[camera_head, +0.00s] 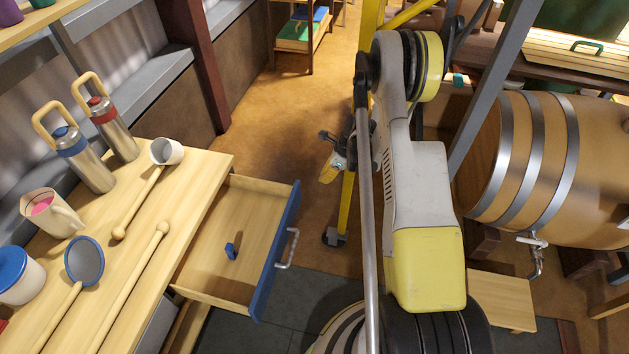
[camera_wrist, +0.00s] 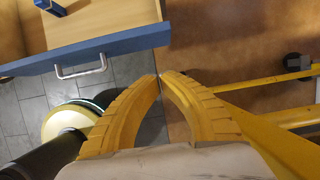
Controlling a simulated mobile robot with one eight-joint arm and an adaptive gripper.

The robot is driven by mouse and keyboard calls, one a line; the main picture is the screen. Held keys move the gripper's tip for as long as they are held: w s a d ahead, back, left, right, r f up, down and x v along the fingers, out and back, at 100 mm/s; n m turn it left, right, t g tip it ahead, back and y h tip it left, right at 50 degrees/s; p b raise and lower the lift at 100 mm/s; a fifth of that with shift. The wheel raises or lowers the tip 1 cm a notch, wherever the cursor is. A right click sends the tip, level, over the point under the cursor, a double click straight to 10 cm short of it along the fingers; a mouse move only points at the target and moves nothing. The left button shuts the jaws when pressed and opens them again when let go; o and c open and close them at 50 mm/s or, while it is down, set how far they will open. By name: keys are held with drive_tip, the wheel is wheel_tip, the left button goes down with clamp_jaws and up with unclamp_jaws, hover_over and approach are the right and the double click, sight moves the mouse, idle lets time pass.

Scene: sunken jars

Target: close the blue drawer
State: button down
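The blue drawer (camera_head: 276,252) is pulled out from the wooden table, its light wood inside showing. Its blue front and metal handle (camera_head: 288,249) face right. A small blue object (camera_head: 231,250) lies on the drawer's bottom. In the wrist view the drawer's blue front (camera_wrist: 120,41) and handle (camera_wrist: 81,66) are at the upper left. My gripper (camera_wrist: 161,75) has its two curved yellow fingers brought together at the tips, with nothing between them. The tips are right of the handle, just below the right end of the front in the picture. My arm partly hides the gripper in the head view.
A large barrel (camera_head: 540,165) with a tap lies at the right. Open brown floor (camera_head: 265,130) lies beyond the drawer.

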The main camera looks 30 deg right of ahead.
drive_tip(key=w+a+f+b, duration=0.5)
drive_tip(key=f, duration=0.3)
drive_tip(key=shift+w+a+f, duration=0.1)
drive_tip(key=shift+w+a, duration=0.1)
